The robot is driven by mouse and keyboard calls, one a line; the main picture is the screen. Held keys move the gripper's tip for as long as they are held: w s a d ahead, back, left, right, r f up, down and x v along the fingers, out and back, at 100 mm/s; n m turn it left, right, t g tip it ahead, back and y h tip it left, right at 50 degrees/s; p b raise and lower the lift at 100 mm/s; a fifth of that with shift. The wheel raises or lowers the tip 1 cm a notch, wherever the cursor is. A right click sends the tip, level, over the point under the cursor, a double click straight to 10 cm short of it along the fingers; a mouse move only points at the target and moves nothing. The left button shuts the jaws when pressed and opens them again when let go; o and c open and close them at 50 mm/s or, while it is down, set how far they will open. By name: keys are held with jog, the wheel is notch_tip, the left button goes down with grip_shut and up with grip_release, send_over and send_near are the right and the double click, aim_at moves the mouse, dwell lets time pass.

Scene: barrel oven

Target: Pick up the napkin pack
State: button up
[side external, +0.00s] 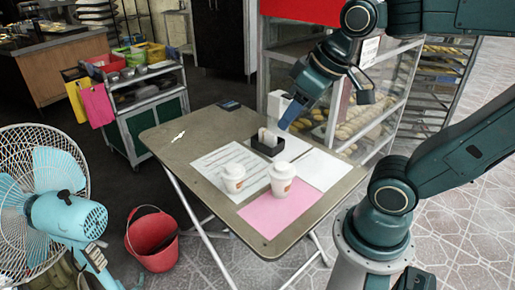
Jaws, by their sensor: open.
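A small black holder with white contents (267,141) stands near the middle of the folding table; the white contents look like the napkin pack, but they are too small to be sure. My gripper (287,122) points down and left, just above and to the right of the holder, apart from it as far as I can tell. Its jaws are open, and the gap between them is hard to see from this side. Nothing shows held in it.
A small dark item (229,105) lies at the back edge. A bread display case (378,118) stands close behind the table.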

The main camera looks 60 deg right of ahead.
jog(key=w+d, duration=0.7)
jog(key=w, duration=0.4)
jog(key=m+g+h, duration=0.1)
jog(key=m, duration=0.2)
send_over(269, 132)
jog(key=s, duration=0.4)
notch_tip(269, 132, down, 24)
jog(key=shift+a+x, duration=0.15)
jog(key=shift+x, duration=1.25)
jog(key=shift+a+x, duration=0.15)
jog(key=shift+x, duration=1.25)
jog(key=shift+a+x, duration=0.15)
jog(key=shift+x, duration=1.2)
jog(key=shift+d+f, duration=0.1)
jog(key=shift+f, duration=0.05)
jog(key=shift+x, duration=2.5)
jog(key=shift+w, duration=0.1)
jog(key=shift+c, duration=0.5)
grip_shut()
